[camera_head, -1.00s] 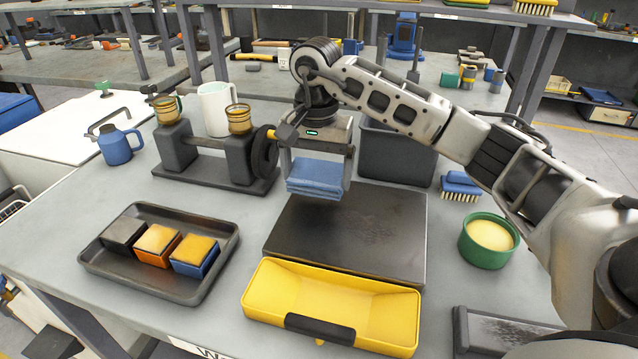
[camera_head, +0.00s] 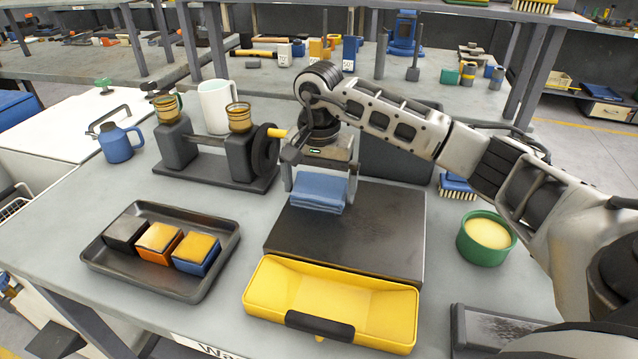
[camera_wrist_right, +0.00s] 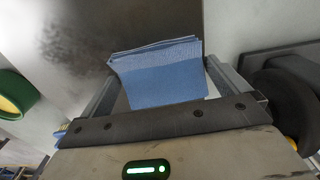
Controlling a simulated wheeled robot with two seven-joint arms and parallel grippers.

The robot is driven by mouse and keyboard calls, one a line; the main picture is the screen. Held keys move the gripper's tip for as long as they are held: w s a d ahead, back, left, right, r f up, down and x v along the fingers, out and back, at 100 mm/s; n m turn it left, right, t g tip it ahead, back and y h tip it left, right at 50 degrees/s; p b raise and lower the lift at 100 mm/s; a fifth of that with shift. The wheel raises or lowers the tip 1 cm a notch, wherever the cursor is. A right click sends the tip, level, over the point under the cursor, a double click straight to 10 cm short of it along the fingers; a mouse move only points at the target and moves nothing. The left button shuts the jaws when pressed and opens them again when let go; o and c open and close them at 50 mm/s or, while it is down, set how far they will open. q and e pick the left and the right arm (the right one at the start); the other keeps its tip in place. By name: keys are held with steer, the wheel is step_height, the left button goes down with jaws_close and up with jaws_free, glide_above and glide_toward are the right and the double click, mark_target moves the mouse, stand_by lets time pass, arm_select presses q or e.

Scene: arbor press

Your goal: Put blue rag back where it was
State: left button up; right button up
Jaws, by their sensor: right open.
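The blue rag (camera_head: 319,191) is a folded stack of cloth at the back left part of the dark flat plate (camera_head: 345,245). My right gripper (camera_head: 321,196) is above and around it, with one finger on each side. My left gripper is not in view.
A yellow tray (camera_head: 265,305) stands in front of the plate. A dark pan (camera_head: 100,262) with three blocks is at left. A roller stand (camera_head: 215,180) is close left of my gripper, and a dark bin (camera_head: 405,165) is behind. A green bowl (camera_head: 484,255) stands right.

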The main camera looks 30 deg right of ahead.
mark_target(319, 189)
step_height(319, 189, up, 12)
steer(key=shift+b, duration=0.35)
stand_by(0.5)
